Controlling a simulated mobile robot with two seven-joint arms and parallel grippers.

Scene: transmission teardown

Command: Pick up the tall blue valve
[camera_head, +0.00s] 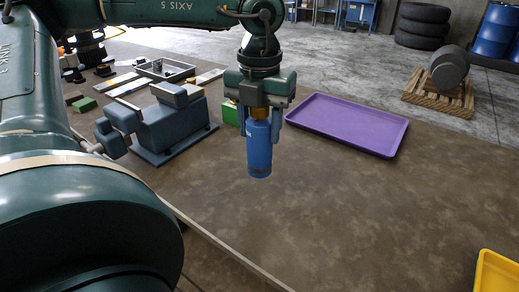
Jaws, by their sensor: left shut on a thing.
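The tall blue valve (259,152) is an upright blue cylinder with a dark band near its lower end and a brassy upper part. My left gripper (260,112) points straight down and is shut on the valve's upper part. The valve hangs below the fingers, in front of the left end of the purple tray. I cannot tell exactly how far its bottom is from the brown table (330,215). My right gripper is not in view.
A grey vise-like block (174,126) stands left of the valve, with a green block (230,113) between. An empty purple tray (385,145) lies to the right. A grey parts tray (165,70) is behind. A yellow bin (497,272) sits at lower right. The table's middle right is clear.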

